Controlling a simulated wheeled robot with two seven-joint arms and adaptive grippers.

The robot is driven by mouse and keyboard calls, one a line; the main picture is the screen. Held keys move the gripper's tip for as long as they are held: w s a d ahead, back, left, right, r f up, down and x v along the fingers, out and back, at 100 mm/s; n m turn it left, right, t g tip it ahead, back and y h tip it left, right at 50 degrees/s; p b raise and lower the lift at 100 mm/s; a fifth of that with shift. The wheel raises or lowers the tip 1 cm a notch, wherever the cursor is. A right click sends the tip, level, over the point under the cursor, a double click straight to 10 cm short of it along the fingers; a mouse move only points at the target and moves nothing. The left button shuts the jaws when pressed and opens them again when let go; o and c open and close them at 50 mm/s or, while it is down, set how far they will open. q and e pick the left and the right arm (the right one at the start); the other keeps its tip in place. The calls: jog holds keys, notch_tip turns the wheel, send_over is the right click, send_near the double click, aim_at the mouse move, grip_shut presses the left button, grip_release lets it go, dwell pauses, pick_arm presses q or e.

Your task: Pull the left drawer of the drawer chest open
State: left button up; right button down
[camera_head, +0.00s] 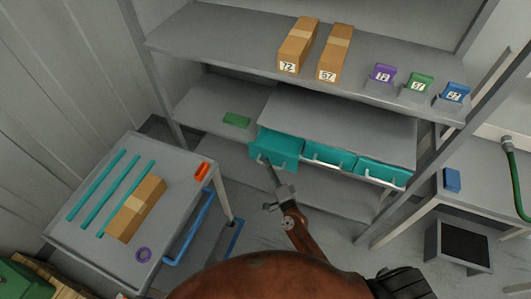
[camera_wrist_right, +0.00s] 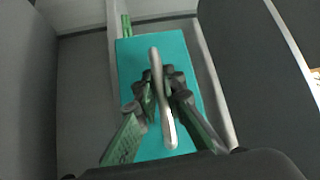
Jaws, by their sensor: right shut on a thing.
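The drawer chest (camera_head: 340,122) sits on a shelf of the rack, with a row of three teal drawers. The left drawer (camera_head: 285,150) stands out from the chest further than the middle drawer (camera_head: 328,156) and the right drawer (camera_head: 382,172), so it is partly open. My right gripper (camera_head: 266,163) reaches its front from below. In the right wrist view, the pale bar handle (camera_wrist_right: 162,105) runs between the fingers of my right gripper (camera_wrist_right: 165,88), which are shut on it, against the teal front. My left gripper is not in view.
A grey table (camera_head: 85,235) at the left holds teal strips, a cardboard box (camera_head: 135,210), an orange block (camera_head: 202,171) and a purple ring (camera_head: 143,254). The upper shelf holds two boxes and small coloured numbered items. A green block (camera_head: 236,119) lies left of the chest.

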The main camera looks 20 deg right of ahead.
jog(key=s+a+p, duration=0.1)
jog(key=s+a, duration=0.4)
jog(key=s, duration=0.2)
jog(key=shift+a, duration=0.2)
jog(key=c, duration=2)
grip_release()
jog(key=shift+w, duration=0.1)
jog(key=s, duration=0.4)
jog(key=s+d+f, duration=0.1)
jog(key=s, duration=0.7)
jog(key=shift+d+f, duration=0.2)
jog(key=shift+f, duration=0.15)
jog(key=shift+w, duration=0.1)
